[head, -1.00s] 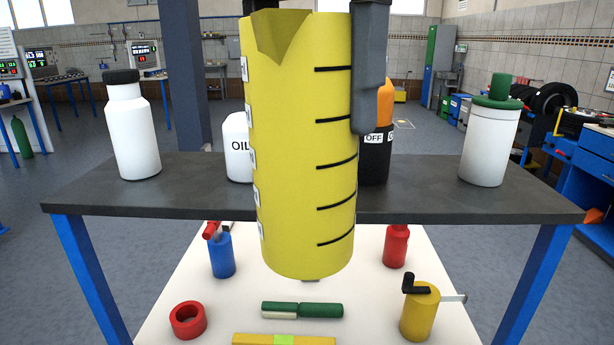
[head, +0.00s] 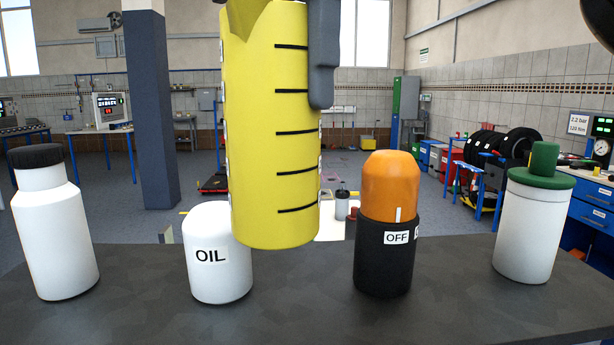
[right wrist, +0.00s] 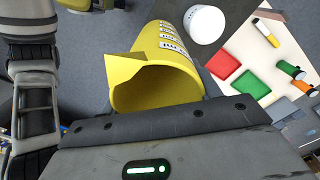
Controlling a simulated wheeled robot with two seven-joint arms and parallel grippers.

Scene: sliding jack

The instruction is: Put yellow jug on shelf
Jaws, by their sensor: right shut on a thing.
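The yellow jug (head: 275,150) is in the middle of the head view, upright, with black level marks and its top cut off by the picture edge. My right gripper (head: 322,60) is shut on it at its upper right side; I cannot tell how the grip meets the handle. In the right wrist view the jug's open mouth (right wrist: 155,88) and spout face the camera. The dark grey shelf (head: 310,320) lies below; the jug's base appears above its surface and partly covers the OIL bottle. My left gripper is not in view.
On the shelf stand a white black-capped bottle (head: 55,235), a white OIL bottle (head: 217,275), an orange-and-black container (head: 385,250) and a white green-topped container (head: 527,235). The shelf front between the OIL bottle and orange container is bare. Red (right wrist: 222,66) and green (right wrist: 250,84) items lie lower.

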